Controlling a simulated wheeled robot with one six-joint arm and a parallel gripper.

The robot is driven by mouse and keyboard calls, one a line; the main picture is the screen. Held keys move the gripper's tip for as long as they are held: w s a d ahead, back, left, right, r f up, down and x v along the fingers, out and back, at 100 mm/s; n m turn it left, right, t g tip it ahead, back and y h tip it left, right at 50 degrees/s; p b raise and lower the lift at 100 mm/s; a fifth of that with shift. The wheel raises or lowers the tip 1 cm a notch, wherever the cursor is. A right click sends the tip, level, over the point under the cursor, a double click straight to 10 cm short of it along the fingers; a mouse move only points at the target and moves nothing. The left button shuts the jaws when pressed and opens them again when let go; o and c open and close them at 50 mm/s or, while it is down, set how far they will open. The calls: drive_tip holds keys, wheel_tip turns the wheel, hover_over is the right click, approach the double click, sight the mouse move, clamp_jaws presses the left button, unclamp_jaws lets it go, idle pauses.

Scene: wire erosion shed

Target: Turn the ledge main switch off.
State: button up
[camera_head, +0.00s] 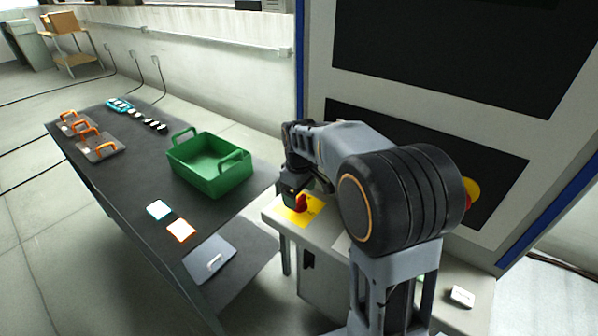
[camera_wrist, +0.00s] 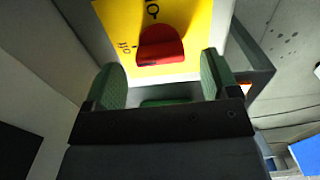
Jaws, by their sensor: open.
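The ledge main switch is a red knob (camera_head: 301,203) on a yellow plate (camera_head: 313,211), set at the left end of the pale machine ledge (camera_head: 345,243). In the wrist view the red knob (camera_wrist: 161,48) stands on the yellow plate (camera_wrist: 115,22), which has dark markings, one seeming to read "off". I cannot tell which marking the knob points to. My gripper (camera_head: 293,192) is just over the switch in the head view. In the wrist view my gripper (camera_wrist: 160,80) has its two green-padded fingers apart, with the knob just beyond the gap between them. Nothing is held.
A dark table (camera_head: 130,180) on the left bears a green crate (camera_head: 215,185), orange-handled plates (camera_head: 100,148) and small tiles (camera_head: 181,230). A yellow-and-red button (camera_head: 471,191) is on the machine front behind my arm. A white block (camera_head: 461,296) lies on the ledge's right part.

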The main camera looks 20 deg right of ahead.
wheel_tip(320, 180, up, 12)
drive_tip(key=shift+f, duration=0.2)
idle(0.5)
drive_tip(key=m+t, duration=0.1)
drive_tip(key=m, duration=0.3)
approach(299, 198)
drive_tip(key=s, duration=0.2)
drive_tip(key=s+f+m+t, duration=0.3)
drive_tip(key=s+f, duration=0.1)
drive_tip(key=s, duration=1)
drive_tip(key=shift+s, duration=0.2)
drive_tip(key=shift+a, duration=0.1)
